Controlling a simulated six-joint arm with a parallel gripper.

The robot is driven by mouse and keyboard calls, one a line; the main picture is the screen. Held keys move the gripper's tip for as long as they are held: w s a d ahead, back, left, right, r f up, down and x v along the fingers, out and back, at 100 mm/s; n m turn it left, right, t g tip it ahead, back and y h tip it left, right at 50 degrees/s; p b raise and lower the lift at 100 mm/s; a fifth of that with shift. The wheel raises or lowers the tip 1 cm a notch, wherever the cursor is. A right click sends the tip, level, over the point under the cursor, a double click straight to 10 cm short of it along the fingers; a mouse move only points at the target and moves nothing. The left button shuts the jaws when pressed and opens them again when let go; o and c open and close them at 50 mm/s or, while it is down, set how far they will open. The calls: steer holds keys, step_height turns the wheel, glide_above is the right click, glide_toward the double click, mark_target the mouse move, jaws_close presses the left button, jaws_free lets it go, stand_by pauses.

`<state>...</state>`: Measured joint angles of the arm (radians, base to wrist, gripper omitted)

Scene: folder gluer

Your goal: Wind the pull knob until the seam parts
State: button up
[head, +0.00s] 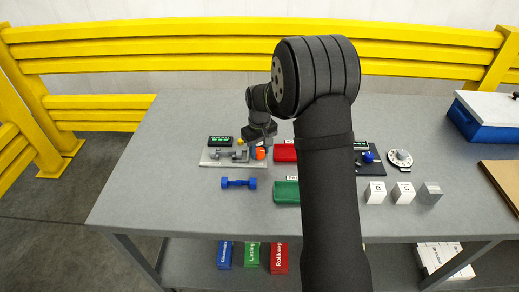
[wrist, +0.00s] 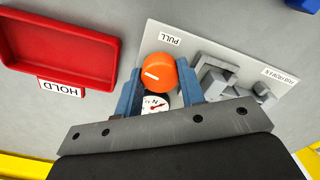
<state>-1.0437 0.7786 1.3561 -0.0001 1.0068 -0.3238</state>
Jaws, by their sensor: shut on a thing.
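The orange pull knob (wrist: 161,72) has a white mark on its face and sits on a light grey plate (wrist: 205,47), by a label reading PULL. My gripper (wrist: 157,86) has its blue fingers on either side of the knob, shut on it. A small white dial (wrist: 155,104) with a needle shows between the fingers. In the head view the knob (head: 260,153) shows just under my gripper (head: 259,143). A grey clamp-like fixture (wrist: 216,80) stands on the plate beside the knob. I cannot make out the seam.
A red tray (wrist: 60,40) labelled HOLD lies beside the plate. A blue dumbbell (head: 238,183), a green tray (head: 286,192) and several marked blocks (head: 403,193) are on the table. A dark display (head: 220,141) stands behind the plate. The table's left front is clear.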

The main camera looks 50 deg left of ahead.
mark_target(260, 150)
steer(key=m, duration=0.4)
steer(key=shift+m, duration=0.3)
steer(key=m, duration=0.4)
steer(key=shift+m, duration=0.3)
steer(key=o, duration=1)
steer(key=shift+a+r, duration=0.1)
steer(key=shift+r, duration=0.1)
steer(key=r, duration=0.7)
steer(key=shift+d+r, duration=0.2)
steer(key=shift+r, duration=0.15)
